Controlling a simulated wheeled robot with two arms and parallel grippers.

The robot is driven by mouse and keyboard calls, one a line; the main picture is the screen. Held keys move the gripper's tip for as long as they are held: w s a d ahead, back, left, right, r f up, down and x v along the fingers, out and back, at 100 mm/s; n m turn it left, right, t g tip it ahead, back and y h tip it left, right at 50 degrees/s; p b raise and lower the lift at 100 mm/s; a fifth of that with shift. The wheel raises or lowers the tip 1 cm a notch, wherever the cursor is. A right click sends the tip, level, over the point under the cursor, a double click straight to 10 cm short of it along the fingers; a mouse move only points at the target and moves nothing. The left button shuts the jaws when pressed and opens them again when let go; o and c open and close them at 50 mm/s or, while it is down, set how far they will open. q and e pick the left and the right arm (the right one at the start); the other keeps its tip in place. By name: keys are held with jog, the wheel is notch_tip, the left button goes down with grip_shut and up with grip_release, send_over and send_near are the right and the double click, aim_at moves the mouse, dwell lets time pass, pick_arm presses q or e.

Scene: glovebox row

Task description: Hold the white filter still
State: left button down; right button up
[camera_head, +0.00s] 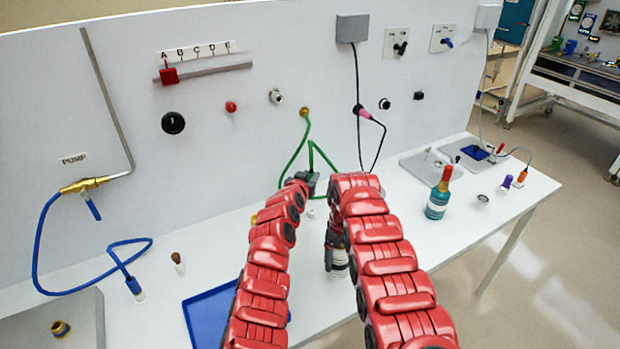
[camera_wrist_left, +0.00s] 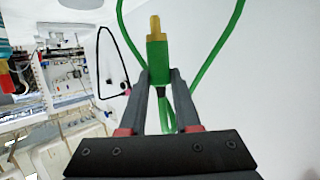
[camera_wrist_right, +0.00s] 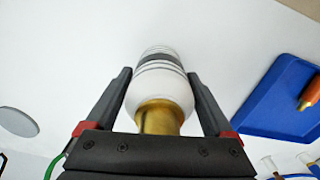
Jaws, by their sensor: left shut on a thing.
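The white filter (camera_wrist_right: 152,92) stands on the bench below my right gripper, with dark bands on its body and a brass neck towards the camera. In the head view the filter (camera_head: 339,264) shows partly under my right gripper (camera_head: 336,238). In the right wrist view my right gripper (camera_wrist_right: 160,76) is open, one finger on each side of the filter; contact cannot be made out. My left gripper (camera_head: 308,182) is shut on a green hose connector (camera_wrist_left: 157,52) with a brass tip, held near the back panel.
A blue tray (camera_head: 203,312) lies left of the filter. A green hose (camera_head: 300,142) hangs from the panel near my left gripper. A blue hose (camera_head: 40,245) lies at the left.

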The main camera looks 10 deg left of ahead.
jog(key=shift+o, duration=0.6)
jog(key=shift+r, duration=0.1)
